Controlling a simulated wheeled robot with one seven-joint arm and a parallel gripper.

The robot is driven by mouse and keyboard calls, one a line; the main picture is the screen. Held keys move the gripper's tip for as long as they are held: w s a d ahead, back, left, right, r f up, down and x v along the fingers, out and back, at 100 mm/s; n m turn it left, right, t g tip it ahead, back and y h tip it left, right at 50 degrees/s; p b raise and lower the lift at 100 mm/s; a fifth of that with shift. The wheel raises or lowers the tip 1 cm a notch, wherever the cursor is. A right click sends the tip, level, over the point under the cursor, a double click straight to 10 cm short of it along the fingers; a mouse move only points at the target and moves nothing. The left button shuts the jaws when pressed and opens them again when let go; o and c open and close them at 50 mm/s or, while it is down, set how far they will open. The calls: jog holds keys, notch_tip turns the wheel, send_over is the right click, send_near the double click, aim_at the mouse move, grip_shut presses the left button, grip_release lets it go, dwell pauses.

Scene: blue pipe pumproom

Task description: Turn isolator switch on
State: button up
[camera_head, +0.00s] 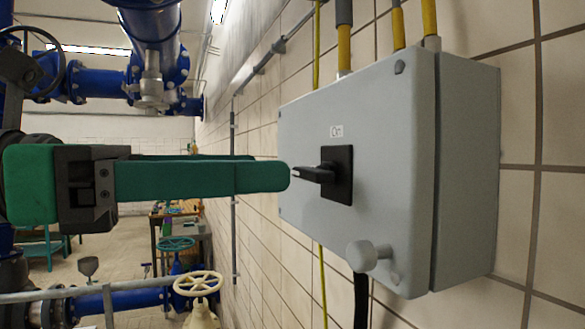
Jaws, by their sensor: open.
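The isolator switch is a black rotary handle (314,174) on a square black plate (340,176), set on the front of a grey wall box (375,120). The handle looks roughly horizontal, sticking out to the left toward my gripper. A small white label (336,131) sits above the plate. My green gripper (285,175) comes in from the left at the handle's height. Its near finger hides most of the far one. The jaws are open and hold nothing. The fingertips are very close to the handle's tip; I cannot tell whether they touch or surround it.
A grey round knob (366,256) juts out below the switch. Yellow-and-grey conduits (344,45) enter the box top, and a black cable (361,300) leaves below. The tiled wall (545,150) is behind. Blue pipes (150,30) and a cream handwheel (198,284) stand at left.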

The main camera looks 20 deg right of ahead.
aim_at(303, 170)
jog(key=d, duration=0.4)
jog(key=shift+d, duration=0.8)
jog(key=c, duration=1)
